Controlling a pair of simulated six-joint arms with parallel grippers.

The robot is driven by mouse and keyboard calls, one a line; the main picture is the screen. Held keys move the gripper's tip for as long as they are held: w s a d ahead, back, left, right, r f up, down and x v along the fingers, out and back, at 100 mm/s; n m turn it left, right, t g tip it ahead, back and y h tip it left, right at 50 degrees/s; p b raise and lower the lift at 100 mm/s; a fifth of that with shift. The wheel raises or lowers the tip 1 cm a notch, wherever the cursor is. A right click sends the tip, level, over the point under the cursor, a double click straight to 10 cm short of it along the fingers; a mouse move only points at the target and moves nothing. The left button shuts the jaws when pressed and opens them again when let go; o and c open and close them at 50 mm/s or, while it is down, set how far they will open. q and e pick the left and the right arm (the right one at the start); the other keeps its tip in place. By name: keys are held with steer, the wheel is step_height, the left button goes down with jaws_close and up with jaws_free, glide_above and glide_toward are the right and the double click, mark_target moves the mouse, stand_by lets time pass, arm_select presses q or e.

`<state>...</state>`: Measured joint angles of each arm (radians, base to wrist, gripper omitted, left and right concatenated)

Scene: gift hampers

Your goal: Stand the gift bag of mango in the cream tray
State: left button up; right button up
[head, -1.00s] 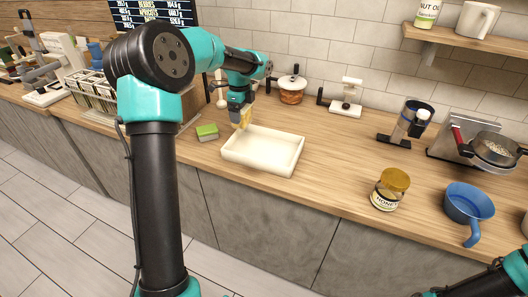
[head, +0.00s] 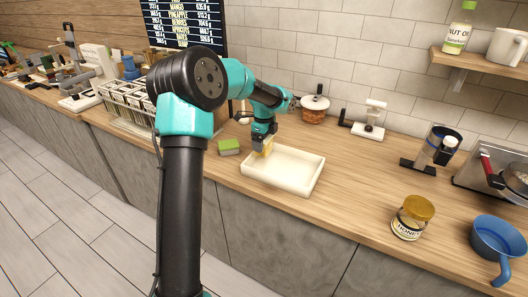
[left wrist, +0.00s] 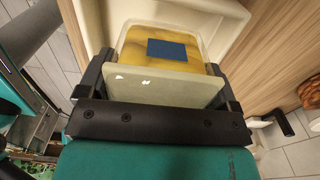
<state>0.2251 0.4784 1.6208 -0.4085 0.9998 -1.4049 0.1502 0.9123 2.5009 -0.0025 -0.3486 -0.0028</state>
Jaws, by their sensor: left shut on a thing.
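My left gripper (head: 264,143) is shut on the gift bag of mango (head: 268,149), a yellow bag at the back left end of the cream tray (head: 272,187). In the left wrist view the bag (left wrist: 138,46) shows yellow contents and a blue label, with a pale panel between the fingers (left wrist: 150,88). The tray's pale wall (left wrist: 222,12) shows around the bag's far side there. The bag's base is hidden, so I cannot tell whether it touches the tray floor. The rest of the tray looks empty. My right gripper is not in view.
A green sponge (head: 229,147) lies left of the tray. A copper-coloured pot (head: 314,108) and a white stand (head: 370,122) are behind it. A honey jar (head: 411,219) and a blue pan (head: 496,240) stand to the right. Counter between tray and jar is clear.

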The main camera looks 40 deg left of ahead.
arm_select(q)
steer(key=shift+f, duration=2.4)
steer(key=shift+f, duration=0.1)
steer(key=o, duration=0.8)
step_height(320, 180, up, 12)
steer(key=shift+r, duration=0.1)
steer(key=shift+s, duration=0.1)
